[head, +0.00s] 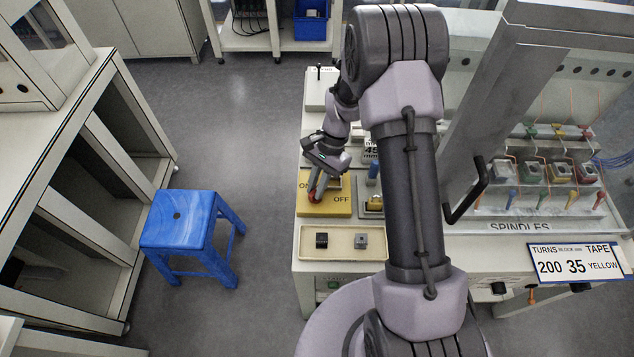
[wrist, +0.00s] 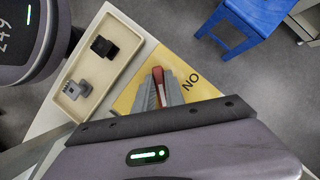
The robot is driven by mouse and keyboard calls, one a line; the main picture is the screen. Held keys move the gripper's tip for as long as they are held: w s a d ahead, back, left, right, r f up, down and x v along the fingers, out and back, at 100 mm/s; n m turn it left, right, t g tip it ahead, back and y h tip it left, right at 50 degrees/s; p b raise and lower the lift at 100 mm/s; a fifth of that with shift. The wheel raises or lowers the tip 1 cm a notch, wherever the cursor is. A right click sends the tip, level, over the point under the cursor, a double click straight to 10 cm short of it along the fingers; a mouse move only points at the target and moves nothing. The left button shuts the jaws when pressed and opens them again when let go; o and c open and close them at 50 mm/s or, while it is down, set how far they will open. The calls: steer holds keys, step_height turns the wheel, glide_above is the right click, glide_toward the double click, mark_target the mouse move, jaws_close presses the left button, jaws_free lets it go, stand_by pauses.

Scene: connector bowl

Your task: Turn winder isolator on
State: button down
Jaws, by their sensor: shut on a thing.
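The winder isolator is a yellow plate (head: 338,207) marked ON at its left and OFF at its right, on the white bench top. Its red handle (head: 318,188) sits at the ON side in the head view. My gripper (head: 318,182) is over the plate with its fingers at the handle. In the wrist view the grey fingers (wrist: 158,92) are shut on the red handle (wrist: 158,76), beside the letters ON. The handle's pivot is partly hidden by my gripper.
A cream tray (head: 340,252) with a black and a grey block lies in front of the plate. A blue stool (head: 180,222) stands on the floor to the left. A spindle machine with a slanted grey frame (head: 500,100) is at the right.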

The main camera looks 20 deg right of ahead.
steer(key=n+g+h+p, duration=0.1)
steer(key=n, duration=0.2)
steer(key=shift+w+a+r+n+p, duration=0.1)
steer(key=shift+n+p, duration=0.2)
steer(key=shift+n, duration=0.1)
steer(key=shift+n+g+h+p, duration=0.3)
steer(key=shift+n+h+p, duration=0.4)
steer(key=shift+n, duration=1.2)
steer(key=c, duration=1.4)
jaws_free()
steer(key=shift+w, duration=0.1)
steer(key=p+v, duration=0.4)
steer(key=v, duration=1.3)
steer(key=shift+w+r, duration=0.1)
